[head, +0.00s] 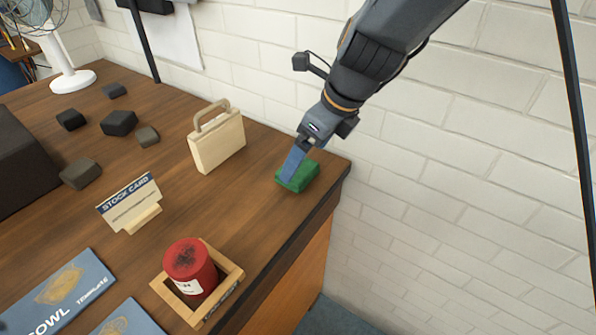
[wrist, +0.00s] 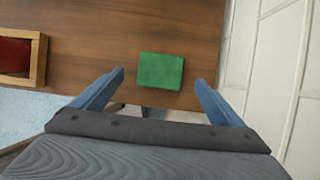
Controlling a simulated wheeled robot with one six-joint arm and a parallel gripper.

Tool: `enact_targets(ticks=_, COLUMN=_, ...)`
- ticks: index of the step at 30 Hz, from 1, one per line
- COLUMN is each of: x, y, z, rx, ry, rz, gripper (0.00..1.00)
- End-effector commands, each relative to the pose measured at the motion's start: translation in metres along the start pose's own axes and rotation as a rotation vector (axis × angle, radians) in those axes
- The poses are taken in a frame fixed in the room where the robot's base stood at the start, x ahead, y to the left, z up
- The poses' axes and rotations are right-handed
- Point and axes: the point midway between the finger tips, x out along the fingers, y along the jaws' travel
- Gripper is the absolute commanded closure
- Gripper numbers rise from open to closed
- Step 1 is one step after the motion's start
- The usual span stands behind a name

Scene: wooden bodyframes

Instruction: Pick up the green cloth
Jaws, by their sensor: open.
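The green cloth (head: 298,176) is a small folded block lying near the right end of the wooden table. In the wrist view the cloth (wrist: 160,71) lies flat, just beyond and between my spread fingertips. My gripper (head: 291,174) comes down from the upper right, its blue fingers overlapping the cloth in the head view. In the wrist view my gripper (wrist: 160,76) is open, with a finger on each side and a visible gap to the cloth on both sides. Part of the cloth is hidden behind a finger in the head view.
The table (head: 250,215) ends close to the cloth, with a white brick wall (head: 450,160) beyond. A pale wooden bag shape (head: 217,141), a stock card (head: 130,203), a red canister (head: 190,266) in a wooden tray (head: 232,272) and several dark blocks stand to the left.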

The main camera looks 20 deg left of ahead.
Motion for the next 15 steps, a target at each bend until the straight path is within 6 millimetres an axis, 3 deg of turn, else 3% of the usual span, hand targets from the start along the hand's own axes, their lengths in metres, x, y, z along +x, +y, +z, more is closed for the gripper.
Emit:
enact_targets(ticks=9, x=0.041, y=-0.004, z=0.0, rx=-0.001, ry=0.002, rz=0.001, gripper=0.08)
enact_targets(ticks=15, x=0.054, y=-0.004, z=0.0, rx=-0.003, ry=0.001, rz=-0.001, gripper=0.08)
